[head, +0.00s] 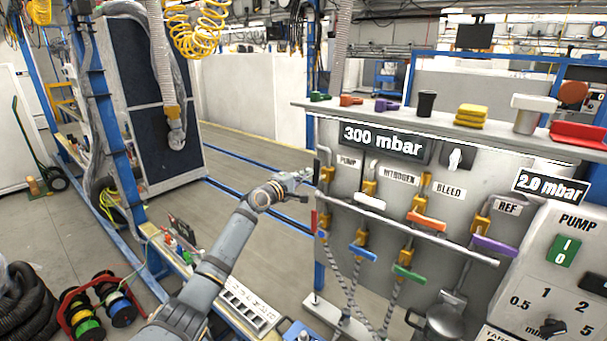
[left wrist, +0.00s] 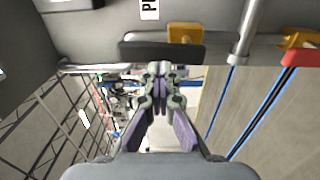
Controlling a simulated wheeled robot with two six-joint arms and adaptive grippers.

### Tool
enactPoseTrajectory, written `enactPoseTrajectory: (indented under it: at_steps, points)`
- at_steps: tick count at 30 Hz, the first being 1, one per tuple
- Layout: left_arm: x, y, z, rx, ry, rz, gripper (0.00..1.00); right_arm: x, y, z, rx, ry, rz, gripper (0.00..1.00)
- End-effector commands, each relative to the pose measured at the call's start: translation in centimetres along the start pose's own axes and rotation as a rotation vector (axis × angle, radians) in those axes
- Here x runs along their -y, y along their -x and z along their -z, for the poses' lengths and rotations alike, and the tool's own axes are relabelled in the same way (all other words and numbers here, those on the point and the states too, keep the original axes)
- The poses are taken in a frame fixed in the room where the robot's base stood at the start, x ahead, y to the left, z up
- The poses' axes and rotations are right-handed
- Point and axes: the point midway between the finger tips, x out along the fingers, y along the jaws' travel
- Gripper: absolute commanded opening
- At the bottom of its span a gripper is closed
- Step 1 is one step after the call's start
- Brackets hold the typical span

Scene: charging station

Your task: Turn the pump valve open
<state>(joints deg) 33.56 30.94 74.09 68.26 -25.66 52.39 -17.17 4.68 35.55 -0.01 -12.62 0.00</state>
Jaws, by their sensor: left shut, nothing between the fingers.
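The pump valve has a yellow body (head: 327,175) on the left part of the grey panel, beside the PUMP label (head: 348,160). In the left wrist view its yellow body (left wrist: 184,32) shows behind a long black handle (left wrist: 150,51). The handle runs in about the same direction as the pipe. My left gripper (head: 309,176) is at the panel's left edge, close to this valve. My right gripper is not in view.
Other handles on the panel are white (head: 370,201), orange (head: 427,221), blue (head: 362,252), green (head: 409,272) and purple (head: 495,246). A red handle (left wrist: 296,53) lies beside the pump valve. A shelf (head: 400,118) juts out above. Floor left of the panel is open.

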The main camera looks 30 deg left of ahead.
Motion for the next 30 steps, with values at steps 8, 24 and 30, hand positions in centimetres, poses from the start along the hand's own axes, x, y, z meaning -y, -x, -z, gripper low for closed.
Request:
enactPoseTrajectory:
  at_steps: [8,24,30]
  points:
    - [-0.86,-0.11,-0.21,0.002,0.006,-0.017,0.0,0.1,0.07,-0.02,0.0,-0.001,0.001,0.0]
    - [-0.54,-0.09,-0.21,0.003,0.005,-0.01,0.55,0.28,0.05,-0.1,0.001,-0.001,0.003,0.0]
    - [-0.33,-0.06,-0.13,0.002,0.004,-0.007,0.82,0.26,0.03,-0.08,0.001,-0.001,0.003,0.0]
